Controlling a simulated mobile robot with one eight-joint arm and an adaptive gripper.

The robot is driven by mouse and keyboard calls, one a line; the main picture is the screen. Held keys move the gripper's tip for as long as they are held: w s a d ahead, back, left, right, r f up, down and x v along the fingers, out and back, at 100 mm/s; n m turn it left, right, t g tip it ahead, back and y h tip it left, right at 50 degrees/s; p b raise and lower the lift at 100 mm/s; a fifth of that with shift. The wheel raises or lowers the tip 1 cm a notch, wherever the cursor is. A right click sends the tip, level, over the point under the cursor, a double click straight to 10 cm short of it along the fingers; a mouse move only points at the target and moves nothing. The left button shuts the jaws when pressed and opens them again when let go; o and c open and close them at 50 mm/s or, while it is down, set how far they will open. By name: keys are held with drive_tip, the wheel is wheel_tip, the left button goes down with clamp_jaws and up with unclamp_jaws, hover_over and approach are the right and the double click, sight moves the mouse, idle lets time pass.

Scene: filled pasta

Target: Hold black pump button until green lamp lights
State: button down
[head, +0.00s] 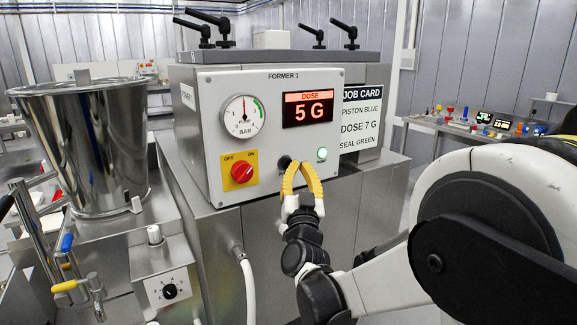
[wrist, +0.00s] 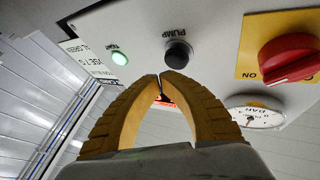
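The black pump button (head: 285,162) is on the front panel of the former, between the red switch and the lamp. In the wrist view the black button (wrist: 178,54) sits just beyond my fingertips, under the label PUMP. The lamp (head: 322,154) glows green, and it is also bright green in the wrist view (wrist: 120,58). My gripper (head: 298,163) has yellow fingers whose tips meet, with nothing between them. In the wrist view the closed tips (wrist: 164,76) are close to the button; I cannot tell whether they touch it or whether it is pressed.
The panel has a pressure gauge (head: 242,116), a red rotary switch (head: 242,172) and a dose display (head: 308,109) reading 5 G. A job card (head: 361,118) reads piston blue, dose 7 G, seal green. A steel hopper (head: 88,145) stands at left.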

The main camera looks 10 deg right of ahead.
drive_tip(key=s, duration=0.2)
drive_tip(key=s+d, duration=0.1)
drive_tip(key=s, duration=0.1)
drive_tip(key=shift+s+d, duration=0.2)
drive_tip(key=shift+a, duration=0.1)
drive_tip(key=s+a+f+n+g+y, duration=0.5)
drive_tip(key=s+f+g+y, duration=0.15)
drive_tip(key=s, duration=0.25)
drive_tip(key=s+d+f+g+h, duration=0.1)
drive_tip(key=s+f+g, duration=0.3)
drive_tip(key=s, duration=0.5)
drive_tip(key=s+d+f+g+h, duration=0.1)
drive_tip(key=s+f+g, duration=0.3)
drive_tip(key=s+f, duration=0.4)
drive_tip(key=shift+s+d+f+g, duration=0.25)
drive_tip(key=shift+s+d+g, duration=0.1)
drive_tip(key=shift+s+d, duration=0.65)
drive_tip(key=shift+a, duration=0.2)
